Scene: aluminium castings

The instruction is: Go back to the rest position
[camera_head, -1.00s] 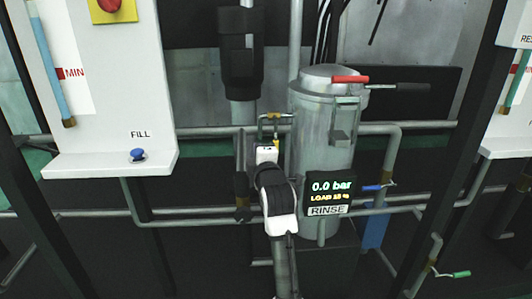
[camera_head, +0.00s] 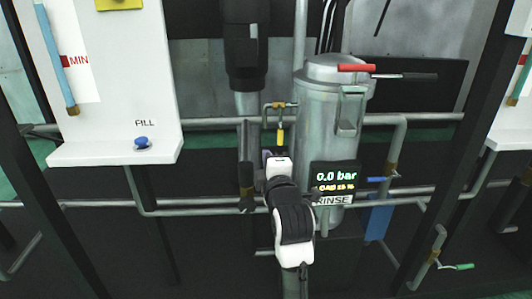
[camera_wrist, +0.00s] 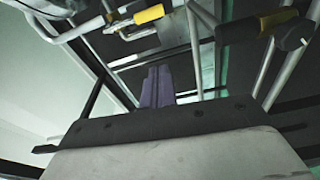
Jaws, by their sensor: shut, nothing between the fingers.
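My gripper (camera_wrist: 157,88) shows in the wrist view as a pair of purple fingers, closed together with nothing between them. In the head view my white and black arm reaches up from the bottom middle, and the gripper end (camera_head: 273,155) is small and mostly hidden behind the wrist. It is just below a brass fitting with a yellow handle (camera_head: 280,136), with a small gap in the picture. The wrist view also shows a yellow handle (camera_wrist: 149,14) beyond the fingers, at the top.
A steel vessel (camera_head: 325,110) with a red handle (camera_head: 357,68) stands close right of my arm. Its display (camera_head: 335,176) reads 0.0 bar. Grey pipes cross behind. A white panel with a blue FILL button (camera_head: 142,142) is at left. A green-handled valve (camera_head: 458,267) is low at right.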

